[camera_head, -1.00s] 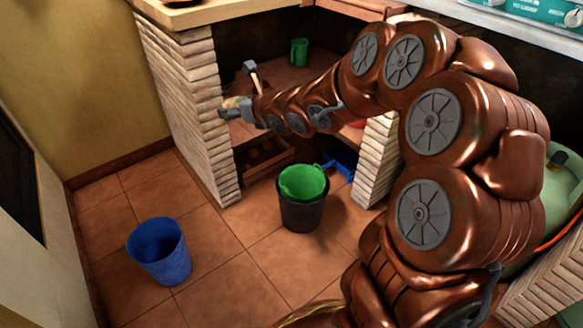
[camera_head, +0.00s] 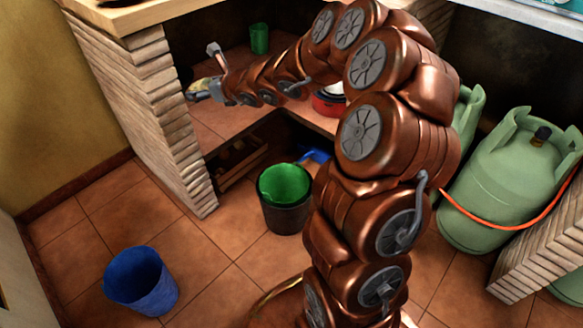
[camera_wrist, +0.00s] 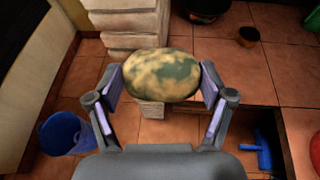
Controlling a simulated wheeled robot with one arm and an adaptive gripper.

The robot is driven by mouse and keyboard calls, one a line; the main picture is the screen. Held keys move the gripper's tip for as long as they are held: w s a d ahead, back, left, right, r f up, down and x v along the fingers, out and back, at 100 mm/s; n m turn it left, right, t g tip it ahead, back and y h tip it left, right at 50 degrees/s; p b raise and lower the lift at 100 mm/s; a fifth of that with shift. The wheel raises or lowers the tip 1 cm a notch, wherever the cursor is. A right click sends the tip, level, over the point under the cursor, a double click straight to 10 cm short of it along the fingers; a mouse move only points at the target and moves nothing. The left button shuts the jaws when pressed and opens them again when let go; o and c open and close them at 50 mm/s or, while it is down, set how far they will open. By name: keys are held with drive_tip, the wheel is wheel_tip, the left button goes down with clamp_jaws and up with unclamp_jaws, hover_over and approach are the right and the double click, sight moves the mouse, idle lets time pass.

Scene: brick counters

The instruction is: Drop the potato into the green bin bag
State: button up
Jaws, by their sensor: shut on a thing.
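My gripper (camera_head: 205,88) is shut on the potato (camera_wrist: 162,75), a yellowish lump with dark green patches, held between both fingers in the wrist view. In the head view the potato (camera_head: 201,86) shows small at the gripper's tip, beside the brick pillar and above the floor. The green bin bag (camera_head: 284,183) lines a black bin on the floor, below and to the right of my gripper. The bag's mouth is open upward. The wrist view does not show the bag.
A blue bin (camera_head: 142,283) stands on the floor at the lower left. A brick pillar (camera_head: 165,110) is close to my gripper. A green mug (camera_head: 259,40) stands on the shelf behind. Green gas cylinders (camera_head: 515,175) stand at the right. The tiled floor between the bins is clear.

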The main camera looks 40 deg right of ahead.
drive_tip(key=w+d+f+n+y+p, duration=0.1)
drive_tip(key=d+f+n+y, duration=0.1)
drive_tip(key=d+f, duration=1.15)
drive_tip(key=s+d+f+n+g+y, duration=0.1)
drive_tip(key=s+f, duration=0.3)
drive_tip(key=f, duration=0.4)
drive_tip(key=s+d+f+b, duration=0.1)
drive_tip(key=s+d+f, duration=0.2)
drive_tip(key=f, duration=0.6)
drive_tip(key=s+d+f+n+g+y+b, duration=0.1)
drive_tip(key=s+d+f, duration=0.1)
drive_tip(key=s+f, duration=0.4)
wheel_tip(320, 180, down, 3)
drive_tip(key=shift+s+d+r+n+g+y, duration=0.1)
drive_tip(key=shift+s+d+n+g+y, duration=0.05)
drive_tip(key=shift+s+n+g+y, duration=0.15)
